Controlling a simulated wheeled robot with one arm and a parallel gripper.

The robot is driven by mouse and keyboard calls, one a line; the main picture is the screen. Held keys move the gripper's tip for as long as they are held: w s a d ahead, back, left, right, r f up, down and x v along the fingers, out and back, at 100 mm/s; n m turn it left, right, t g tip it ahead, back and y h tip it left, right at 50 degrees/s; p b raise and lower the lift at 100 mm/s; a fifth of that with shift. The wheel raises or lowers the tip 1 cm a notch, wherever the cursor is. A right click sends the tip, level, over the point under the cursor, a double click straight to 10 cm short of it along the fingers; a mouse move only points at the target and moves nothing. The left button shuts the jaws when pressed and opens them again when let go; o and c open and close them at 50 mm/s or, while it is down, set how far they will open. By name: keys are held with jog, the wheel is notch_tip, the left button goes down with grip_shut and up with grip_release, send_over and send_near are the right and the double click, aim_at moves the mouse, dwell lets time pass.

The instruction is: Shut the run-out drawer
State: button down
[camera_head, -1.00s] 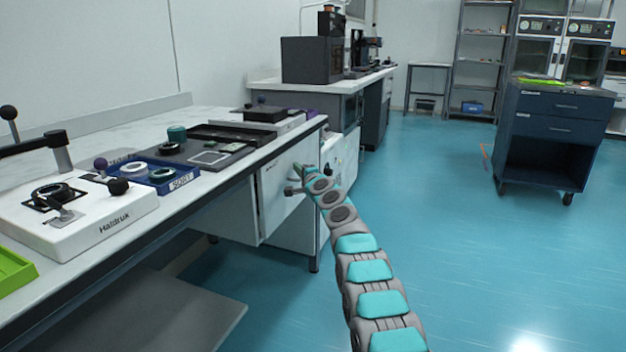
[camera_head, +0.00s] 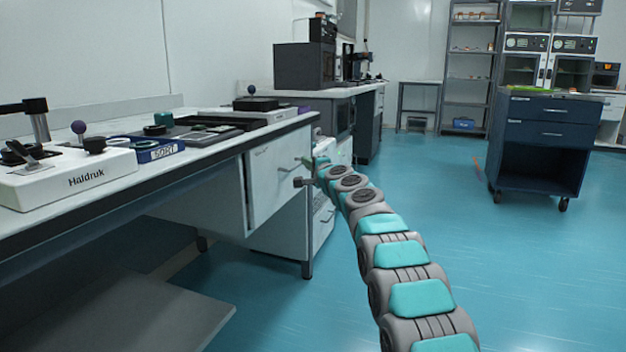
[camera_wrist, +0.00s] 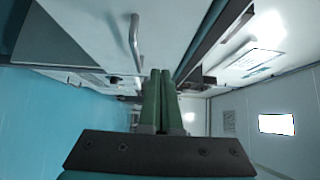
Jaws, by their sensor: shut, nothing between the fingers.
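A pale drawer front (camera_head: 278,178) with a bar handle hangs under the near white bench, close to the bench's front edge. In the wrist view a pale front (camera_wrist: 95,25) with a bar handle (camera_wrist: 135,42) fills the upper left. I cannot tell how far the drawer stands out. My gripper (camera_head: 304,161) is beside the drawer front's right side in the head view. In the wrist view its green fingers (camera_wrist: 160,75) are together and empty, close to the handle. I cannot tell whether they touch the front.
The bench top (camera_head: 225,141) carries a white Haldruk unit (camera_head: 75,180), a blue SORT tray (camera_head: 152,150) and dark trays. A lower pale cabinet (camera_head: 283,240) stands beneath. A dark blue cart (camera_head: 545,135) stands right. The blue floor (camera_head: 430,200) between is clear.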

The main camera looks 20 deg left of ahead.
jog(key=shift+b+v, duration=0.65)
jog(key=shift+v, duration=1.6)
jog(key=s+d+f+n+g+h, duration=0.4)
jog(key=s+d+f, duration=0.5)
jog(key=s+d, duration=0.9)
jog(key=s+d+f+n+g+h, duration=0.3)
jog(key=s+d+f+g, duration=0.65)
jog(key=s, duration=1.55)
jog(key=s+d+f+n+g+h, duration=0.2)
jog(key=s+d+f+h, duration=0.4)
jog(key=s+d, duration=1.35)
notch_tip(320, 180, up, 13)
jog(key=s+a+p, duration=0.1)
jog(key=a+p, duration=0.1)
jog(key=p, duration=1.2)
jog(key=shift+s+y+p, duration=0.3)
jog(key=shift+y, duration=0.1)
